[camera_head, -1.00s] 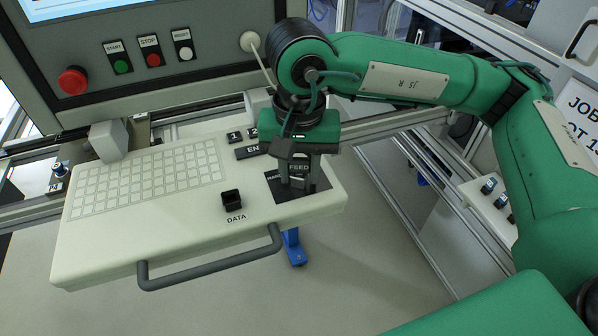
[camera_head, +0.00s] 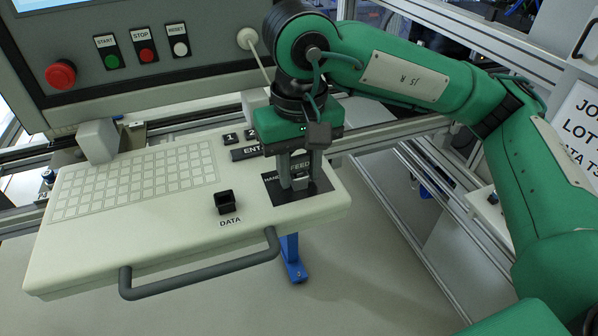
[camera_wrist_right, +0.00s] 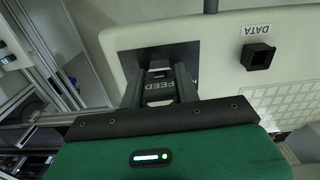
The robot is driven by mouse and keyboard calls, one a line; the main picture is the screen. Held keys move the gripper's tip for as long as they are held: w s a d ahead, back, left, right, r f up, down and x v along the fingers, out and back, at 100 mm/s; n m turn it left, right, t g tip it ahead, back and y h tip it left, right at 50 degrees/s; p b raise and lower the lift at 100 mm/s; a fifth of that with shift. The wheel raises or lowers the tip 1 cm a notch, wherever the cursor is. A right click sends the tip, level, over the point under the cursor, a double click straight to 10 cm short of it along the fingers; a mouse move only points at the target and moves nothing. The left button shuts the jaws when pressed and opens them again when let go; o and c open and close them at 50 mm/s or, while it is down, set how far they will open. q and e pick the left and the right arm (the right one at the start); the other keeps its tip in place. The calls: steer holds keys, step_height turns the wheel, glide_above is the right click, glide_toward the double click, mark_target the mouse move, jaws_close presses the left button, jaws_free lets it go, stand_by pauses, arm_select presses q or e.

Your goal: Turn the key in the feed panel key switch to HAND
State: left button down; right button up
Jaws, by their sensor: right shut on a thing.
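The feed panel is a dark plate (camera_head: 322,186) at the right end of the cream console, marked FEED, with a HAND label at its left. My right gripper (camera_head: 298,187) points down over this plate, its fingers around the key switch. It is shut on the key, which is mostly hidden between the fingers. In the right wrist view the fingers (camera_wrist_right: 160,78) straddle the FEED lettering, and the dark plate (camera_wrist_right: 188,52) shows behind them. I cannot read which position the key points to. My left gripper is not in view.
The cream console (camera_head: 120,245) has a keypad, a black DATA socket (camera_head: 225,202) and a grey front handle (camera_head: 200,265). A red mushroom button (camera_head: 61,74) and START, STOP and RESET buttons sit on the upright panel behind. Aluminium rails (camera_head: 400,135) run behind my right arm.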

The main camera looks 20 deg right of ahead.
steer(key=shift+n, duration=0.3)
steer(key=shift+f+n+b, duration=0.15)
steer(key=shift+n+b, duration=0.15)
steer(key=shift+b, duration=0.3)
steer(key=shift+n+b, duration=0.85)
steer(key=shift+n, duration=0.05)
steer(key=shift+n+b, duration=0.35)
steer(key=shift+n, duration=0.45)
steer(key=n+b, duration=0.1)
steer(key=n, duration=0.2)
steer(key=o, duration=0.6)
steer(key=shift+n, duration=0.6)
steer(key=shift+c, duration=0.2)
steer(key=o, duration=1)
steer(key=shift+c, duration=0.2)
